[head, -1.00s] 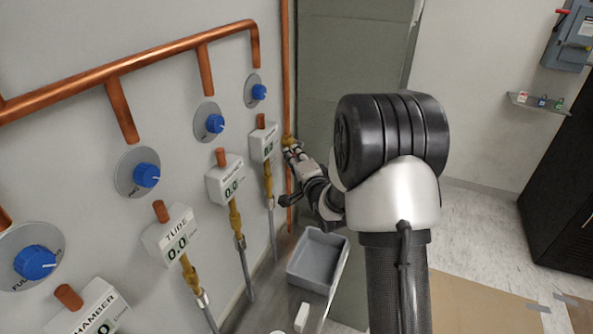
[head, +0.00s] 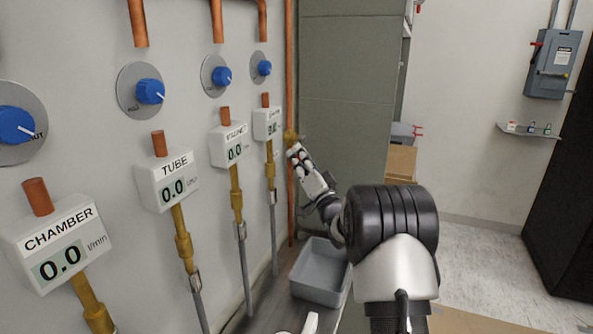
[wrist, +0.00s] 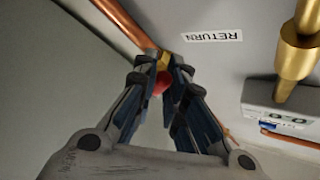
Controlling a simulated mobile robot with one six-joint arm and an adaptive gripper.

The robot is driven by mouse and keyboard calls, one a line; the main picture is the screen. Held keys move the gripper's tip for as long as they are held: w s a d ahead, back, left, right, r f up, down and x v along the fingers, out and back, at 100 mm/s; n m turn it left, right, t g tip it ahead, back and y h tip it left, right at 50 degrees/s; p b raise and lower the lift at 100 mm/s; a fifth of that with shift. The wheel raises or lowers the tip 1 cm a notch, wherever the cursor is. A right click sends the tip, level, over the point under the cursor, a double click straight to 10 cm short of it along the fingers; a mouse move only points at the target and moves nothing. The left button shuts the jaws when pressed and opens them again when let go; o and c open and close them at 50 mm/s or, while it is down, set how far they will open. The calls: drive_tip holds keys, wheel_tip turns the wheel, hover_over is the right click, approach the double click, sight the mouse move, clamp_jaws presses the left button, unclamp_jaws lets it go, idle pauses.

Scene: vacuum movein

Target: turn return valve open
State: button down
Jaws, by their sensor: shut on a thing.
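The return valve shows in the wrist view as a red handle (wrist: 162,82) on a brass body (wrist: 163,62), set on a copper pipe beside a label reading RETURN (wrist: 213,36), which is upside down there. My gripper (wrist: 165,75) has its fingers closed around the red handle, hiding much of it. In the head view the brass valve body (head: 290,136) sits on the vertical copper pipe (head: 290,60) near the wall's corner, and my gripper (head: 296,152) touches it from the near right. The handle's exact angle cannot be told.
Flow meters, including the CHAMBER (head: 58,243) and TUBE (head: 166,183) ones, line the wall at left, reading 0.0, with blue knobs (head: 150,91) above. A grey bin (head: 320,272) stands below my arm. A shelf (head: 527,132) hangs at the far right.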

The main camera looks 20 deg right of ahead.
drive_tip(key=shift+w+d+f+n+t+y, duration=0.15)
drive_tip(key=shift+w+d+n+t+y, duration=0.1)
drive_tip(key=shift+n+y, duration=0.45)
drive_tip(key=shift+w+d+f+n+t+y, duration=0.15)
drive_tip(key=shift+n+t+y, duration=0.2)
drive_tip(key=shift+n, duration=0.55)
drive_tip(key=shift+n+y, duration=0.25)
drive_tip(key=shift+n, duration=0.05)
drive_tip(key=c, duration=1.6)
unclamp_jaws()
drive_tip(key=shift+c, duration=0.2)
drive_tip(key=v, duration=1.2)
drive_tip(key=shift+c, duration=0.4)
